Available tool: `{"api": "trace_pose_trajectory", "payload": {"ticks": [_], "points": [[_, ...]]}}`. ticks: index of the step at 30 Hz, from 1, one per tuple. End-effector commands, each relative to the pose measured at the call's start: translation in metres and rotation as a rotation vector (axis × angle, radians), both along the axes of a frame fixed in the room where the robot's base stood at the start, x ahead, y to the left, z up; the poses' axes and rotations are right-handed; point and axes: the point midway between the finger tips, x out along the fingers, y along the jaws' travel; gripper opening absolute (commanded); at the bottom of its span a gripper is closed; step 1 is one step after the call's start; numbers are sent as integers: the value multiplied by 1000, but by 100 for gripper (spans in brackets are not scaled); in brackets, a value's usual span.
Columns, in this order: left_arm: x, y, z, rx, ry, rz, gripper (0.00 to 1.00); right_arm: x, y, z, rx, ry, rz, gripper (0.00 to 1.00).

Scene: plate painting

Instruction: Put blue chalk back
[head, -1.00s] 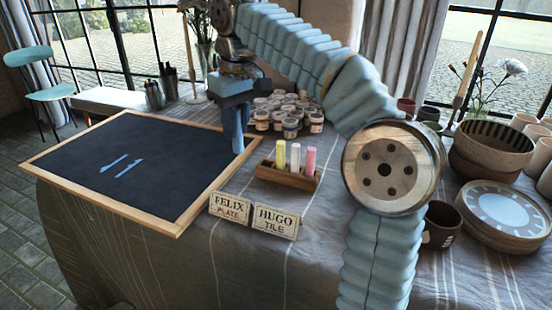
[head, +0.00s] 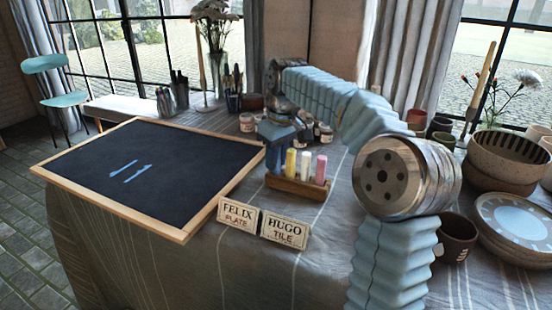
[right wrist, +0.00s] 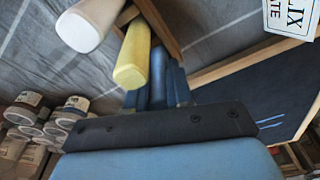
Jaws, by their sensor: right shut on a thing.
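A wooden chalk holder (head: 298,188) stands on the table with yellow (head: 291,162), white (head: 305,165) and pink (head: 321,169) chalks upright in it. My right gripper (head: 274,163) points down at the holder's left end, beside the yellow chalk. It is shut on the blue chalk (right wrist: 157,78), which is hard to tell from the blue fingers. In the right wrist view the yellow chalk (right wrist: 133,56) is close beside the fingers. Whether the blue chalk's lower end touches the holder is hidden. My left gripper is not in view.
A framed blackboard (head: 150,165) with two blue strokes lies to the left. Name cards (head: 262,225) stand in front of the holder. Paint jars (head: 326,134) are behind. A mug (head: 457,237) and stacked plates (head: 510,222) are at the right.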

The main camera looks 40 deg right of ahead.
Motion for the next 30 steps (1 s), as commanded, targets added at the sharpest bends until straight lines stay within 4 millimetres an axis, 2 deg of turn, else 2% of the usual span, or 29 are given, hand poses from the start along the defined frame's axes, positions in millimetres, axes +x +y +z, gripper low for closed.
{"api": "trace_pose_trajectory", "payload": {"ticks": [7, 8, 12, 13, 23, 26, 30], "points": [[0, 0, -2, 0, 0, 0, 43, 0, 0, -3, 0, 0, 0, 0], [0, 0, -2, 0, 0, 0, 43, 0, 0, -3, 0, 0, 0, 22], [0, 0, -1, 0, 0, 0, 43, 0, 0, -2, 0, 0, 0, 44], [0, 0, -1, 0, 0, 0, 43, 0, 0, -2, 0, 0, 0, 46], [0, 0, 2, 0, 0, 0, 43, 0, 0, 3, 0, -1, 0, 46], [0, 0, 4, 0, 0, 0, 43, -1, 0, 17, -1, -3, 0, 46], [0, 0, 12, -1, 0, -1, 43, -6, -1, 49, -2, -4, 0, 46]]}}
